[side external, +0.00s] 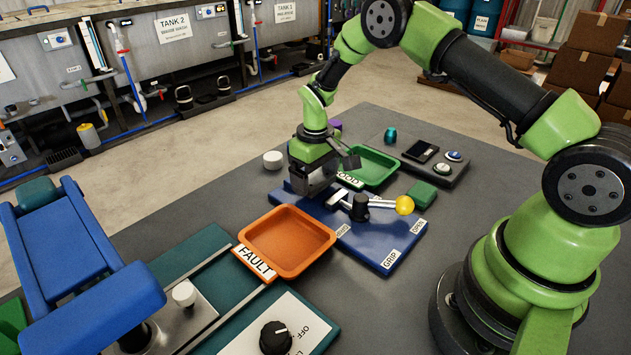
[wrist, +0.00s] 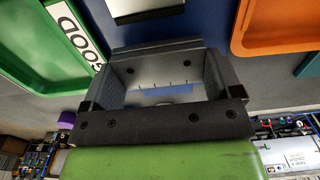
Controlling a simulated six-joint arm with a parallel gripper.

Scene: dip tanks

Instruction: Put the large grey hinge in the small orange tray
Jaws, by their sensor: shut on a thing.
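My gripper (side external: 314,187) points down over the far left end of the blue clamp board (side external: 385,228), between the orange and green trays. It is shut on a grey piece (wrist: 155,48), which I take to be the large grey hinge. The jaws hide most of it, and its shape is unclear. The small orange tray (side external: 252,257), labelled FAULT, is empty and sits just in front of my gripper in the side view. In the wrist view the orange tray (wrist: 248,44) is at the upper right.
The empty green GOOD tray (side external: 375,165) lies behind. A white round piece (side external: 273,160) stands left of my gripper. A blue machine (side external: 75,255) and a black-knob panel (side external: 275,337) are at the front left.

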